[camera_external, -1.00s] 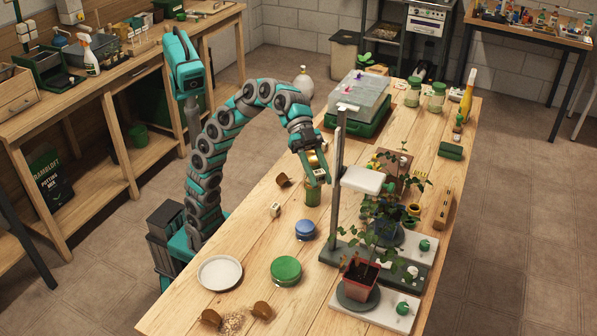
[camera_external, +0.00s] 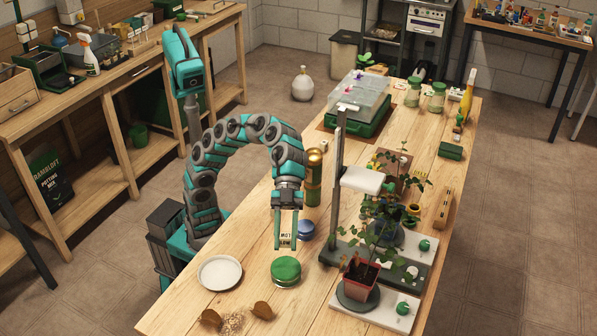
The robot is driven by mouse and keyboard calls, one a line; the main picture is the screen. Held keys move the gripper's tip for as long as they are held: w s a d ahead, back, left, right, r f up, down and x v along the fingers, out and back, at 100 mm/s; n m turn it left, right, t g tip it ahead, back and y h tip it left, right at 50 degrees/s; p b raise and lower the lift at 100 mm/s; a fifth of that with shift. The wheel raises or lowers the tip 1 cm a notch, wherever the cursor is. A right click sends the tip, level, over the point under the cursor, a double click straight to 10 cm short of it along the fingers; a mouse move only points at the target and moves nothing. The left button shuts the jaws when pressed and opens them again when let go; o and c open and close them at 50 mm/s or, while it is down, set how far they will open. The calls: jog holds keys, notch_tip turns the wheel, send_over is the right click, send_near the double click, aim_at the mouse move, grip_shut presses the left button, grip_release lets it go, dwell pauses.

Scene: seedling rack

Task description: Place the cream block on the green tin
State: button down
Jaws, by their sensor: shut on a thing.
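The cream block (camera_external: 285,240), with dark lettering on its face, sits between the two fingers of my gripper (camera_external: 285,246). My gripper points down and is shut on the block. The green tin (camera_external: 286,268) is a low round tin with a green lid on the wooden table. It lies just below the gripper in the picture. The fingertips and block appear apart from the tin; the exact height above the table is hard to tell.
A blue tin (camera_external: 306,230) stands close right of the gripper. A white plate (camera_external: 219,272) lies to the left. A green-and-brass cylinder (camera_external: 314,180) stands behind. A potted plant (camera_external: 360,272) and a stand (camera_external: 336,200) are to the right. Brown shards (camera_external: 262,310) lie in front.

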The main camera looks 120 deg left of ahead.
aim_at(286, 267)
jog(key=shift+d+f, duration=0.1)
jog(key=shift+f, duration=3.95)
jog(key=shift+f, duration=0.15)
jog(key=c, duration=0.5)
grip_release()
jog(key=shift+c, duration=0.2)
jog(key=shift+r, duration=0.25)
jog(key=v, duration=1.2)
jog(key=shift+b, duration=0.35)
jog(key=shift+f, duration=0.1)
